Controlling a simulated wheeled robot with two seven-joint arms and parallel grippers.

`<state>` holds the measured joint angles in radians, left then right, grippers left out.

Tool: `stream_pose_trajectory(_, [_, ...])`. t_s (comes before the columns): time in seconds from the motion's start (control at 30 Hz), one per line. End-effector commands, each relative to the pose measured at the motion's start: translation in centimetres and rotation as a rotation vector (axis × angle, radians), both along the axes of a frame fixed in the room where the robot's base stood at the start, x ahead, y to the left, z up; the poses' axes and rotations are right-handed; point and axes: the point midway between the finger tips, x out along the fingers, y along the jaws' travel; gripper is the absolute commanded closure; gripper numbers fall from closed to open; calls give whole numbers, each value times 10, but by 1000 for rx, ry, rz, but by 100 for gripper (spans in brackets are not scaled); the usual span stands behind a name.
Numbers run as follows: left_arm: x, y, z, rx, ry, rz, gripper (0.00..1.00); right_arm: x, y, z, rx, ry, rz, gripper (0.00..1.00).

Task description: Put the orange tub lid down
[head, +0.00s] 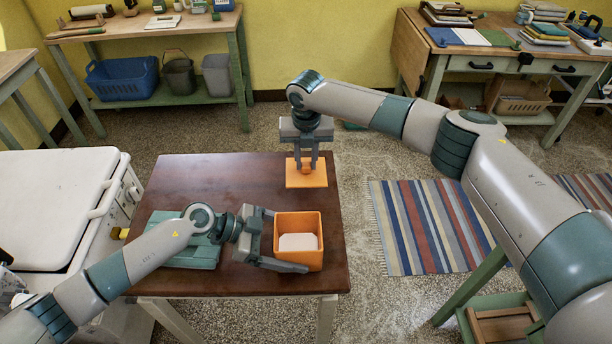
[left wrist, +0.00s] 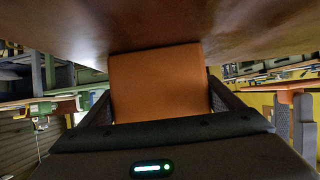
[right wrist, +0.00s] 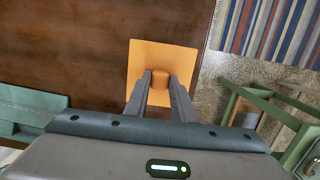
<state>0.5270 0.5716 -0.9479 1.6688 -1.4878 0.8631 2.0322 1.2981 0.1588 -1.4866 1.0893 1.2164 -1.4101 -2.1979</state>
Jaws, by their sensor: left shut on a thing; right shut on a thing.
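The orange tub lid (head: 296,180) is a flat square with a knob, over the table's back right part. My right gripper (head: 307,168) points down and is shut on its knob. The lid also shows in the right wrist view (right wrist: 147,60), close inside the table's edge; I cannot tell whether it touches the table. The orange tub (head: 298,259) is open on the table in front of the lid, with a pale block (head: 298,242) inside. My left gripper (head: 285,240) is shut on the tub from the left, one finger along its front.
The brown table (head: 200,180) is clear at its back left. A teal flat item (head: 195,259) lies on it, partly under my left arm. A white washer (head: 60,205) stands left. A striped rug (head: 430,225) lies right.

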Motion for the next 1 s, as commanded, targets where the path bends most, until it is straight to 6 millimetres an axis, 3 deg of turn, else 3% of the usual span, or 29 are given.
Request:
stream_pose_trajectory(0.17, [0,0,0,0,0,0,36,0,0,-18,0,-1,1,100])
stream_pose_trajectory(0.57, [0,0,0,0,0,0,36,0,1,-23,0,0,1,100])
stream_pose_trajectory(0.83, [0,0,0,0,0,0,36,0,0,-52,-1,-1,-1,100])
stream_pose_trajectory(1.0, [0,0,0,0,0,0,36,0,0,-57,0,-1,0,100])
